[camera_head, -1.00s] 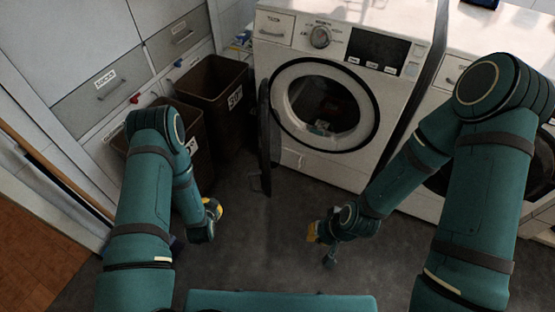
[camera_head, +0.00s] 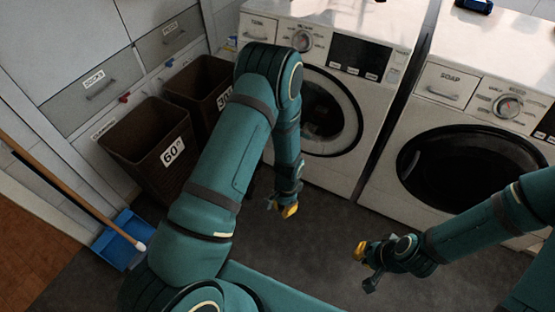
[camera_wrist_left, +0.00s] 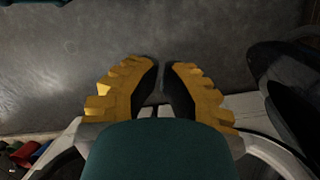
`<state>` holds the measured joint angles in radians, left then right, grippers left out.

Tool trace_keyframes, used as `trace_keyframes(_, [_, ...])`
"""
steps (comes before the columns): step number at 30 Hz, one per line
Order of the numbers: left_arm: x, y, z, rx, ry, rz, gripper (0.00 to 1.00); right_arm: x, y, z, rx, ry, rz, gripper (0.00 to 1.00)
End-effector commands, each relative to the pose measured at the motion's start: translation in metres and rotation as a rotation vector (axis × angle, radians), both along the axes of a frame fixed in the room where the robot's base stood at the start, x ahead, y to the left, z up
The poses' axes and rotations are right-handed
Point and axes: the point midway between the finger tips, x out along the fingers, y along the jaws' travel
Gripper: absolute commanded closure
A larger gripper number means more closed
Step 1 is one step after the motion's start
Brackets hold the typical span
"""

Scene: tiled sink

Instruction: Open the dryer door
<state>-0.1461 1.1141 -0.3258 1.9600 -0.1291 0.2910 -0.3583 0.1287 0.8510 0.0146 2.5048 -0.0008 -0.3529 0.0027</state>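Two white front-loading machines stand side by side in the head view; which is the dryer is unclear. The left machine (camera_head: 386,100) shows its drum opening (camera_head: 330,115), with its left edge hidden by my left arm. The right machine (camera_head: 405,188) has a dark round door (camera_head: 465,168) that looks closed. My left gripper (camera_head: 288,211) is low before the left machine; in the wrist view its yellow fingers (camera_wrist_left: 162,68) have a narrow gap with nothing visible between them. My right gripper (camera_head: 360,253) is low over the floor before the right machine; its fingers are unclear.
Brown bins (camera_head: 150,150) and (camera_head: 203,85) stand left of the machines. A blue dustpan (camera_head: 118,240) and a wooden-handled tool (camera_head: 70,195) are at far left. Grey floor (camera_head: 310,265) is clear between my grippers. A dark curved part (camera_wrist_left: 285,85) is at right in the wrist view.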

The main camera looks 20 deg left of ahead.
Motion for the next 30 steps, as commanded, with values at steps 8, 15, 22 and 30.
trace_keyframes(8, [0.093, 0.053, 0.046, 0.336, 0.213, -0.491, 1.0, -0.004, 0.002, 0.021, 0.003, 0.008, 0.006, 1.0])
trace_keyframes(15, [0.139, 0.055, 0.097, 0.517, 0.337, -0.675, 1.0, -0.005, 0.001, 0.027, 0.004, 0.013, 0.005, 1.0])
trace_keyframes(22, [0.14, 0.063, 0.094, 0.538, 0.356, -0.692, 1.0, -0.005, 0.001, 0.025, 0.004, 0.013, 0.005, 1.0])
trace_keyframes(30, [0.125, 0.096, 0.058, 0.537, 0.357, -0.69, 1.0, -0.004, 0.001, 0.019, 0.003, 0.01, 0.005, 1.0])
